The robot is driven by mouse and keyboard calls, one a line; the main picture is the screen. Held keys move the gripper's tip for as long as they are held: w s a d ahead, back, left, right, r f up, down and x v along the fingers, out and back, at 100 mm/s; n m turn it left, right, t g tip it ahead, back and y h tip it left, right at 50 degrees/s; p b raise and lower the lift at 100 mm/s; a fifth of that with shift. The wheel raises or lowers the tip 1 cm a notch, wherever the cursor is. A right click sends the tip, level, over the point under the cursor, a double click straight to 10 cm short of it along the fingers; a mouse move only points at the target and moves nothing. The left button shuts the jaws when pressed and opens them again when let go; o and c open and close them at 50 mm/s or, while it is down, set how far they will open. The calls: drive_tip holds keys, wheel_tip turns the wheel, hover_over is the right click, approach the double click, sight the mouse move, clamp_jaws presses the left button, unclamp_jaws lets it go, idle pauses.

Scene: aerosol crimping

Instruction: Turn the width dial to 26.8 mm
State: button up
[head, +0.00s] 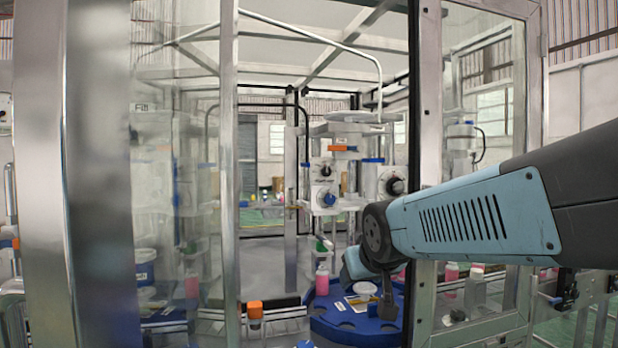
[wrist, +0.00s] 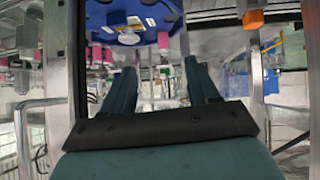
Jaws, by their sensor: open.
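The crimping machine shows several round dials in the head view: a black dial (head: 326,171) on a white box, a blue knob (head: 329,198) below it, and a larger black dial (head: 395,186) to the right. Their labels are too small to read, so I cannot tell which is the width dial. My gripper shows in the wrist view (wrist: 160,78), its two fingers apart with nothing between them. In the head view my arm reaches in from the right, its wrist below and in front of the dials, apart from them. The fingertips are not clear there.
A blue turntable (head: 340,325) with a pink bottle (head: 322,281) and a white cup stands under the dials. It also shows in the wrist view (wrist: 165,18). An orange-capped post (head: 255,312) stands at front. Metal frame posts (head: 229,150) and glass panels flank the opening.

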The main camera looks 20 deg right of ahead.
drive_tip(key=w+d+r+t, duration=0.2)
drive_tip(key=w+r+t, duration=0.1)
drive_tip(key=w, duration=0.3)
drive_tip(key=w+d+r+t, duration=0.2)
drive_tip(key=w+r+t, duration=0.1)
drive_tip(key=w, duration=0.3)
drive_tip(key=n+t+y, duration=0.3)
drive_tip(key=n+t, duration=0.1)
drive_tip(key=t, duration=0.3)
approach(327, 174)
drive_tip(key=shift+y, duration=0.3)
drive_tip(key=x, duration=0.8)
drive_tip(key=shift+w+d+r, duration=0.15)
drive_tip(key=shift+d, duration=0.05)
drive_tip(key=shift+c, duration=0.2)
drive_tip(key=c, duration=1)
